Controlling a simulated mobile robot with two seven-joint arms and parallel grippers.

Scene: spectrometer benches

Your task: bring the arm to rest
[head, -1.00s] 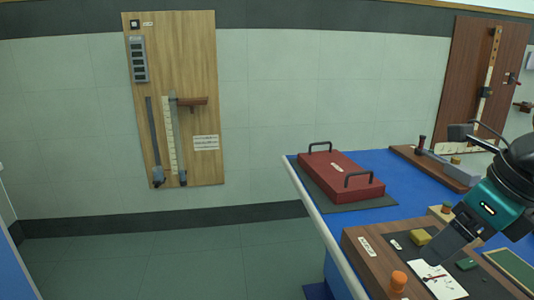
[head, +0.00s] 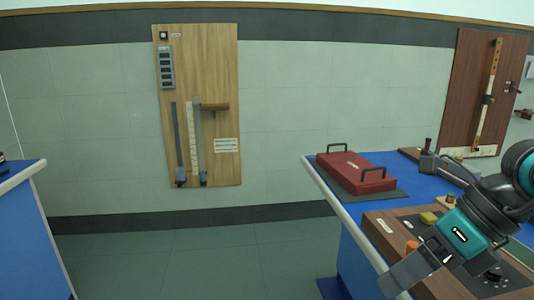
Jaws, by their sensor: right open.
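My right arm comes in from the right edge in the head view. Its teal and dark-grey wrist shows, with the right gripper (head: 402,278) at the lower right, over the front left edge of the wooden board (head: 376,222) on the blue bench. The gripper is open, and I see nothing between its fingers. My left gripper is not in view.
A red case (head: 352,172) with two black handles lies on a dark mat on the blue bench (head: 398,160). A yellow block (head: 429,218) sits near my wrist. Another blue bench (head: 35,235) stands at left. The floor (head: 215,262) between the benches is clear.

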